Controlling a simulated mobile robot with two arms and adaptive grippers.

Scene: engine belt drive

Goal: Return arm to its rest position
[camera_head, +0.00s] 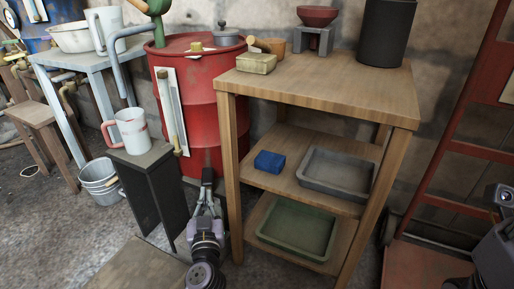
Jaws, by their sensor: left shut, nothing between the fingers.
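My left gripper (208,203) is low in the middle of the head view, pointing away from me. Its fingers are shut with nothing between them. It is in front of the red drum (205,100), between the small black stand (150,185) and the wooden shelf unit (228,160). It appears apart from all of them. Part of my right arm (495,250) shows at the lower right edge, but its gripper cannot be made out. No engine or belt is visible.
A white mug (132,130) stands on the black stand. The shelf unit holds a blue block (269,162), a grey tray (337,174) and a green tray (298,228). A red metal frame (445,185) stands at right.

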